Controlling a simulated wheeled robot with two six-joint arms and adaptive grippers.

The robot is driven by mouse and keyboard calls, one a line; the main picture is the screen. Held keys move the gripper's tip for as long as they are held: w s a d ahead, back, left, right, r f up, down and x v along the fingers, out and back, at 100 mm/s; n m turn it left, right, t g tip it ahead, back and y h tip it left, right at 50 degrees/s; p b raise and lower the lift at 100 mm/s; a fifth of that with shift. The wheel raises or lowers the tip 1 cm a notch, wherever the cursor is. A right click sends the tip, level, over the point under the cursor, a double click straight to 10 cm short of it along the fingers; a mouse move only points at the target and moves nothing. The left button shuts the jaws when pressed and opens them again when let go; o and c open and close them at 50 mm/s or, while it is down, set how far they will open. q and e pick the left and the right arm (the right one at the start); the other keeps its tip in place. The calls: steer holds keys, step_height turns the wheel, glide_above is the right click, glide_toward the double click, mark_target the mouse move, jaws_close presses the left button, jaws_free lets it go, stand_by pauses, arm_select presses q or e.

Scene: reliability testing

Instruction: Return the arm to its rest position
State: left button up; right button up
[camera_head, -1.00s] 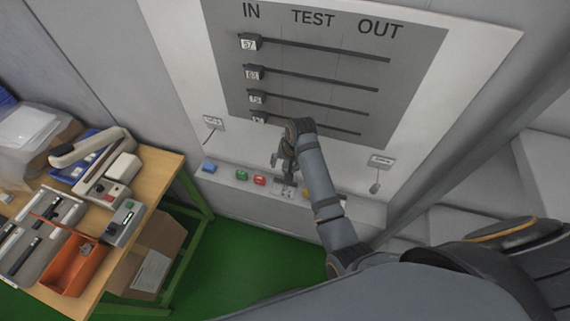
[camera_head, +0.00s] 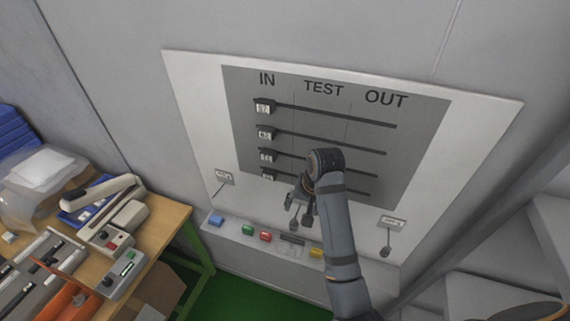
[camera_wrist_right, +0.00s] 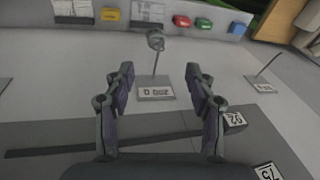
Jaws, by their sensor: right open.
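My right arm reaches up from the bottom of the head view to a wall panel (camera_head: 420,140) marked IN, TEST and OUT. My right gripper (camera_head: 298,222) is in front of the panel's lower part, above the row of buttons, with its fingers pointing down. In the right wrist view my right gripper (camera_wrist_right: 165,88) has its two fingers wide apart with nothing between them. A small labelled plate (camera_wrist_right: 155,93) with a lever (camera_wrist_right: 155,45) shows beyond the gap. My left gripper is not in view.
Blue (camera_head: 216,220), green (camera_head: 248,230), red (camera_head: 265,237) and yellow (camera_head: 316,253) buttons sit on a ledge under the panel. Levers hang at the panel's left (camera_head: 215,190) and right (camera_head: 385,250). A wooden workbench (camera_head: 172,222) with tools stands at left. Green floor (camera_head: 235,300) is clear.

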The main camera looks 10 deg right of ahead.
steer(key=s+d+f+n+t+h, duration=0.1)
steer(key=s+d+f+n, duration=0.25)
steer(key=s, duration=0.55)
steer(key=s+d+f+n+h, duration=0.1)
steer(key=s+d+f+n, duration=0.3)
steer(key=s, duration=0.5)
steer(key=s+d+f+m+g+b, duration=0.2)
steer(key=f+b, duration=0.5)
steer(key=f, duration=2.6)
steer(key=s+d+f+b, duration=0.2)
steer(key=s+f+b, duration=0.4)
steer(key=s+f, duration=1.3)
step_height(320, 180, down, 4)
steer(key=shift+d+r, duration=0.15)
steer(key=shift+d, duration=0.1)
